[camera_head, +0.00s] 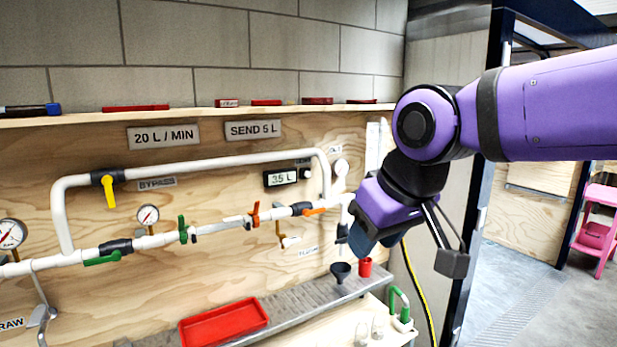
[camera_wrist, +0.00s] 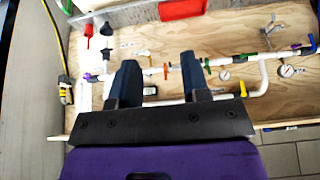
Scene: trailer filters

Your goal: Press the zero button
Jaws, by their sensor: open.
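White pipes carry a yellow bypass handle (camera_head: 108,188), green handles, orange handles and gauges (camera_head: 148,215). A red tray (camera_head: 224,322) lies on the grey shelf below, with a black funnel (camera_head: 341,270) and red cup (camera_head: 365,267) farther right. Open floor lies at right.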

